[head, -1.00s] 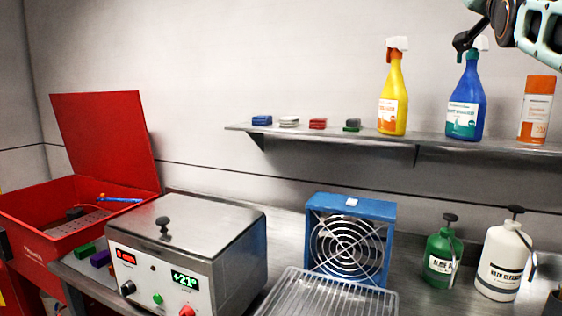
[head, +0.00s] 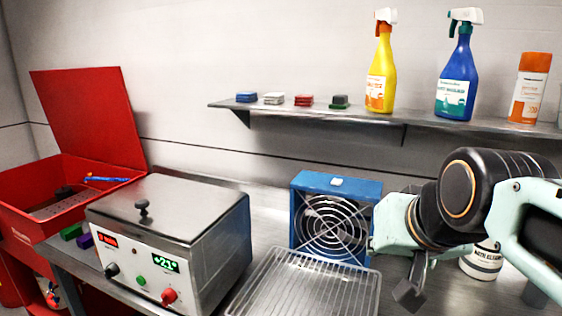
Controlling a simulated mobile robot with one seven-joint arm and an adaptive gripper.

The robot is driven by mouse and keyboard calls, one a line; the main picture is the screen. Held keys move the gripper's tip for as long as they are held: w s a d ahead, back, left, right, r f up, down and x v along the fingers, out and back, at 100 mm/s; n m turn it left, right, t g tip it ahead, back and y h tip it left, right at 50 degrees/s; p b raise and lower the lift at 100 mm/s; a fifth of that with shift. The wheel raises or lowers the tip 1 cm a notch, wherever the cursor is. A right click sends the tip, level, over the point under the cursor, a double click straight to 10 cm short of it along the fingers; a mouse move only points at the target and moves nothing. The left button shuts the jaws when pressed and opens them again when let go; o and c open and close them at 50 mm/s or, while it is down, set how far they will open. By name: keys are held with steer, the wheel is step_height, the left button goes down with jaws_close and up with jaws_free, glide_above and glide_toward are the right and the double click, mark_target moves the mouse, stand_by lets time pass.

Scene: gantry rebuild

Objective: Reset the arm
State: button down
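My arm, pale mint and black, reaches in from the right edge of the head view, low over the right part of the bench. Its end, my gripper (head: 410,291), shows as a dark grey piece hanging down just right of the wire rack (head: 312,287). Its fingers cannot be made out, so I cannot tell whether it is open or shut. I see nothing held in it. The arm covers the green bottle's place and most of the white bottle (head: 481,263).
A steel bath (head: 178,215) with dials stands left of the blue fan (head: 336,184). An open red box (head: 88,120) is at far left. The wall shelf (head: 290,113) bears several small blocks, a yellow spray bottle (head: 380,68), a blue one (head: 456,80) and an orange-capped can (head: 528,90).

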steer(key=s+a+f+n+g, duration=0.1)
steer(key=s+a+f+g, duration=0.15)
steer(key=s+f, duration=0.55)
step_height(320, 180, up, 13)
steer(key=p, duration=1.4)
steer(key=shift+s+d+n+g, duration=0.3)
steer(key=shift+s+d+g, duration=0.05)
steer(key=shift+s+d, duration=0.1)
